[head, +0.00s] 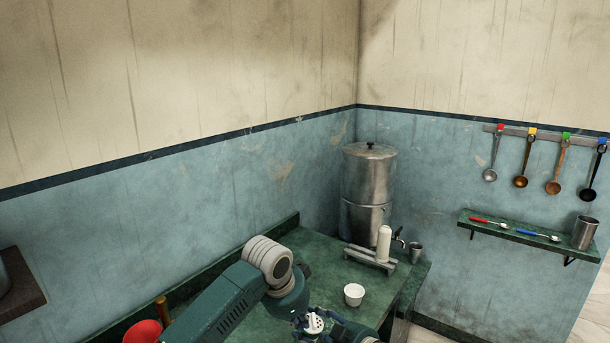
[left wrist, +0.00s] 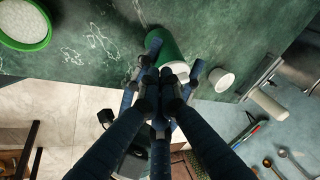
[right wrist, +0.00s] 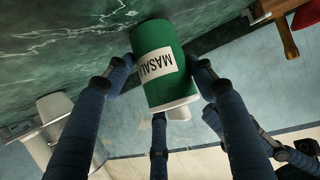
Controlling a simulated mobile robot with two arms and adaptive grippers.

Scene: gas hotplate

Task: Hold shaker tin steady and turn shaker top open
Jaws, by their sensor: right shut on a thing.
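The shaker tin is green with a white label reading MASALA and a white rim, and my right gripper (right wrist: 163,72) is shut around its sides in the right wrist view (right wrist: 155,42). The tin also shows in the left wrist view (left wrist: 167,44). The white shaker top with dark holes (head: 315,322) shows at the bottom of the head view, among dark fingers. My left gripper (left wrist: 165,82) has its fingertips close together at the tin's white end. The fingers hide whether they grip the top.
A white cup (head: 354,294) stands on the green counter (head: 325,262). Behind it are a white bottle on a rack (head: 384,244) and a metal urn (head: 369,185) in the corner. A red container (head: 143,332) is at the lower left. A green bowl (left wrist: 24,22) shows in the left wrist view.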

